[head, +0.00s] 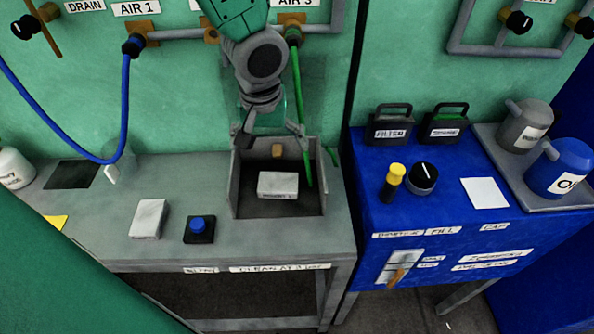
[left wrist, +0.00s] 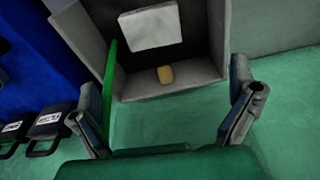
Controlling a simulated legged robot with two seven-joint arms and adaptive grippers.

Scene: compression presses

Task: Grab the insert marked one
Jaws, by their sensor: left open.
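A white block-shaped insert (head: 277,184) lies in an open-topped grey box (head: 234,190) set in the grey bench. Its front face carries a small label that is too blurred to read surely. In the left wrist view the insert (left wrist: 150,27) shows at the top, apart from the fingers. A second white block (head: 149,218) lies on the bench left of the box. My left gripper (head: 272,134) is open and empty above the back of the box; its spread fingers (left wrist: 166,108) also frame the left wrist view. My right gripper is not in view.
A small tan piece (head: 277,151) is at the box's back wall. A green hose (head: 301,100) hangs into the box's right side. A blue-button box (head: 199,229) stands left of it. A blue cabinet (head: 440,215) with cans and tools stands to the right.

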